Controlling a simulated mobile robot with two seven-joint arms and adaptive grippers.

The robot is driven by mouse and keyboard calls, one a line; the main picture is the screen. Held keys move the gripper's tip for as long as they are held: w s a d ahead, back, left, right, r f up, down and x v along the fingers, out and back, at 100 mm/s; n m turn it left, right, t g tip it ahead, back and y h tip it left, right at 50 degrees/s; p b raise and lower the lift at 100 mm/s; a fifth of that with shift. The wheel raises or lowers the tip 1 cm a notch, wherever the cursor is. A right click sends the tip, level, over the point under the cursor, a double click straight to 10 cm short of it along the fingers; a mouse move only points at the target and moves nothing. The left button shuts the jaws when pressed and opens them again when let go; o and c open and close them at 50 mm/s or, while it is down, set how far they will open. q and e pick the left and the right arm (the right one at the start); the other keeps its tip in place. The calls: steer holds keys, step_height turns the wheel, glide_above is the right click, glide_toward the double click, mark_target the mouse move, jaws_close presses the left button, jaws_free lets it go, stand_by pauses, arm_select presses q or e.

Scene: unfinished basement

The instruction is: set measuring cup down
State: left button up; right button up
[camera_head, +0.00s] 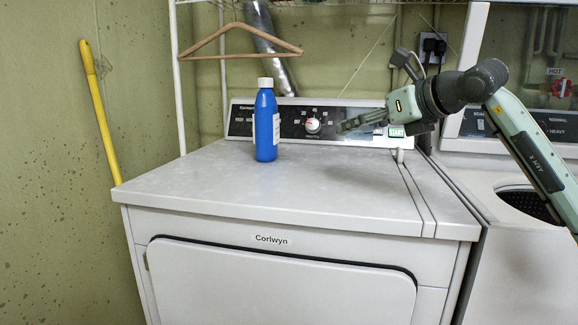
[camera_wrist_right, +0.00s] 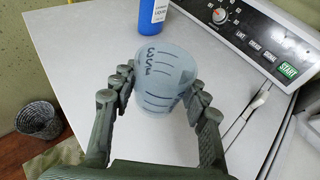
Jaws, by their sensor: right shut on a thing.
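The measuring cup (camera_wrist_right: 163,65) is a translucent pale blue cup with dark markings. In the right wrist view it sits between the fingers of my right gripper (camera_wrist_right: 158,88), which is shut on it from both sides. It looks upright above the white dryer top (camera_wrist_right: 85,45); whether its base touches cannot be told. In the head view my right gripper (camera_head: 362,122) is over the back right of the dryer top (camera_head: 290,190), before the control panel. I cannot make out the cup there. My left gripper is not in view.
A blue bottle (camera_head: 266,122) stands at the back of the dryer top, left of my right gripper; it also shows in the wrist view (camera_wrist_right: 152,15). The control panel (camera_head: 300,122) borders the back. The front and left of the top are clear. An open washer (camera_head: 520,200) stands right.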

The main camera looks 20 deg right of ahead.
steer(key=shift+w+d+f, duration=0.25)
steer(key=shift+w, duration=0.05)
glide_above(374, 178)
steer(key=f, duration=0.6)
steer(key=shift+s+a, duration=0.2)
steer(key=shift+a, duration=0.1)
steer(key=shift+w+d+f, duration=0.15)
steer(key=shift+w+d, duration=0.05)
steer(key=shift+d, duration=0.05)
steer(key=shift+w+d+f, duration=0.1)
steer(key=shift+f, duration=0.15)
step_height(374, 178, down, 3)
steer(key=shift+f, duration=0.2)
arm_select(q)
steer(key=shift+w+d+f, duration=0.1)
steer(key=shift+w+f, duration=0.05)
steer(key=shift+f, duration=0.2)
arm_select(e)
steer(key=shift+f, duration=0.1)
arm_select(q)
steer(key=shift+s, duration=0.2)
arm_select(e)
steer(key=shift+f, duration=0.2)
steer(key=o, duration=0.9)
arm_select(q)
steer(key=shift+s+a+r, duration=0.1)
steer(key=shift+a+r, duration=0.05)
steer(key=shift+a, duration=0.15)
arm_select(e)
steer(key=o, duration=0.3)
